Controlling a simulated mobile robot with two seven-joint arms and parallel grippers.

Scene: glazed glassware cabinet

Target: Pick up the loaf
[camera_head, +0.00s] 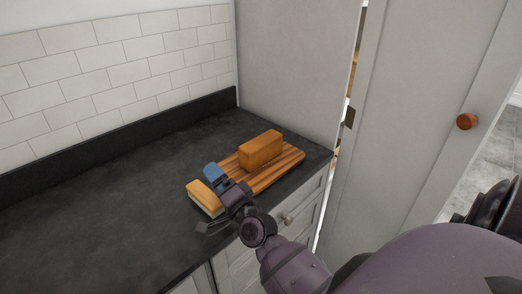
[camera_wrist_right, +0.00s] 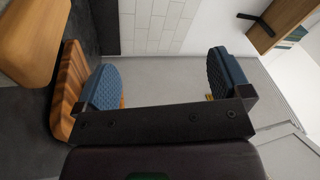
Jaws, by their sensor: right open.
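The loaf (camera_head: 261,150) is a brown-orange block on a striped wooden board (camera_head: 284,172) on the dark counter. My right gripper (camera_head: 222,180) is at the near left end of the board, apart from the loaf and to its left. Its blue-padded fingers (camera_wrist_right: 167,82) are apart in the right wrist view, with nothing held between them. In that view the board (camera_wrist_right: 68,88) shows behind the left finger. A tan block (camera_wrist_right: 32,40) is at the upper left there; I cannot tell which block it is. My left gripper is not in view.
A tan block with a pale side (camera_head: 204,197) lies on the counter left of the board, close to my right gripper. A grey side panel (camera_head: 295,70) and a tiled wall (camera_head: 120,75) bound the counter. The counter's left part (camera_head: 90,220) is clear.

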